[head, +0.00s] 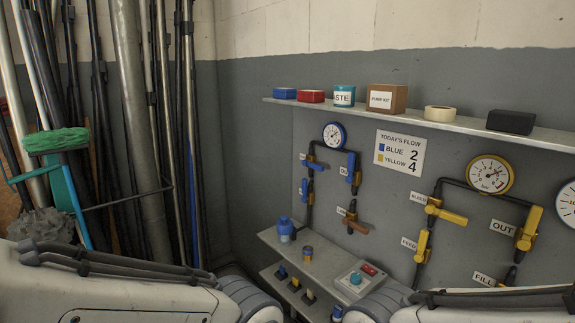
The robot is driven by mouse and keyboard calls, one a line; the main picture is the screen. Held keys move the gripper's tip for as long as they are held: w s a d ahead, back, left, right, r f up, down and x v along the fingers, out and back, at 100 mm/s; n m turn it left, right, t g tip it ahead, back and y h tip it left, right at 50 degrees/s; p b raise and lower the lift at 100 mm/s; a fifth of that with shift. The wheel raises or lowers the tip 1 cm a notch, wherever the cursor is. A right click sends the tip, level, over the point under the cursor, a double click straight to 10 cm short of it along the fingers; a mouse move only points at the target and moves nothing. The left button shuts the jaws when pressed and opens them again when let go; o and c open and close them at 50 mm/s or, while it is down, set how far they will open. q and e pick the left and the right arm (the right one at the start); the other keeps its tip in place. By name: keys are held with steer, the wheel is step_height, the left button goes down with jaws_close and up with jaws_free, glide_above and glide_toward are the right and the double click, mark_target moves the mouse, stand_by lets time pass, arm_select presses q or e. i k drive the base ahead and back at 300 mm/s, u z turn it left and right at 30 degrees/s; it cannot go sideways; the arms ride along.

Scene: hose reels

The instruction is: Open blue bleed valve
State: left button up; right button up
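The blue circuit hangs on the grey wall panel under a blue-rimmed gauge (334,135). A short blue handle (316,165) sits on its left pipe at upper left, lying roughly crosswise to the pipe. The tag (303,157) beside it is too small to read; its place matches the BLEED tag of the yellow circuit. Another blue handle (305,190) stands upright below it. A third blue handle (353,167) stands upright on the right pipe. My white arm links show at the lower left and lower right; neither gripper is in view.
The yellow circuit with its handles (446,215) is to the right. A shelf (455,127) with boxes and tape runs above. A lower ledge (322,262) holds a blue-topped fitting (285,227) and a button box (362,280). Poles and a green broom (55,140) lean at left.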

mark_target(311, 165)
steer(key=z, duration=0.05)
steer(key=k, duration=0.55)
steer(key=u, duration=0.65)
steer(key=i, duration=1.6)
steer(key=z, duration=0.35)
